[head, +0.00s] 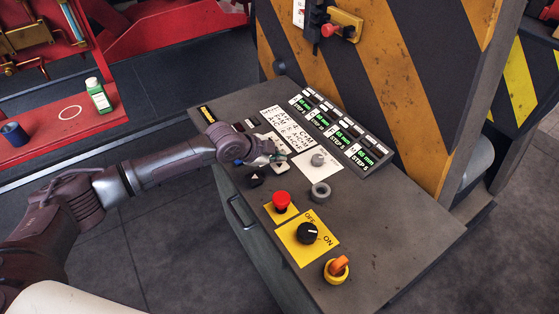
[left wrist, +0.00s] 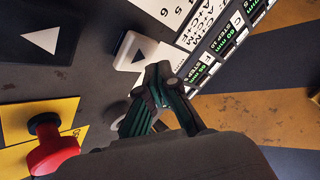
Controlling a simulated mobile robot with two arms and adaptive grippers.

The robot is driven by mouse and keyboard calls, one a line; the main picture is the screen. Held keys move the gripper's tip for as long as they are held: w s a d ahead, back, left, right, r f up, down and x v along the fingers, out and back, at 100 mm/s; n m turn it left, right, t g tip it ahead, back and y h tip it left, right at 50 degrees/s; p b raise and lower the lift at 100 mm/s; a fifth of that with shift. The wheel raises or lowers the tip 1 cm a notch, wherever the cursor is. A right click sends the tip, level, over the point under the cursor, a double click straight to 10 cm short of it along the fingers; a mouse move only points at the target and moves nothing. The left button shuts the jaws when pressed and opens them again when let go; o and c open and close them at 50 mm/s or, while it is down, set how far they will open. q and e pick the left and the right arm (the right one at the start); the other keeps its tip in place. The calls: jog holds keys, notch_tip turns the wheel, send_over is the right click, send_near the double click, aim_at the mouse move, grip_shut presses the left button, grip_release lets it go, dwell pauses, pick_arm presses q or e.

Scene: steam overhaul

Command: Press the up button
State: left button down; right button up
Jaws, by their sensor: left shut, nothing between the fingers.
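Two square arrow buttons are on the grey console top. The black button (head: 255,181) carries a white triangle; it also shows at the upper left of the left wrist view (left wrist: 40,40). The pale button (head: 281,168) beside it shows in the left wrist view (left wrist: 135,50) with a triangle mark. I cannot tell for sure which one is up. My left gripper (head: 277,159) is shut and empty over the console, close to the pale button. Its fingertips (left wrist: 160,82) appear beside that button; contact cannot be told. My right gripper is not in view.
A red mushroom button (head: 282,201), a black OFF/ON knob (head: 308,233) and an orange switch (head: 337,267) are on the console's near part. Grey round knobs (head: 320,191) stand right of the gripper. A step display panel (head: 340,131) lies behind. A striped wall rises beyond.

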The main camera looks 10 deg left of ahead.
aim_at(279, 166)
pick_arm(q)
notch_tip(279, 166, up, 6)
jog(key=p, duration=0.5)
dwell(0.6)
dwell(0.4)
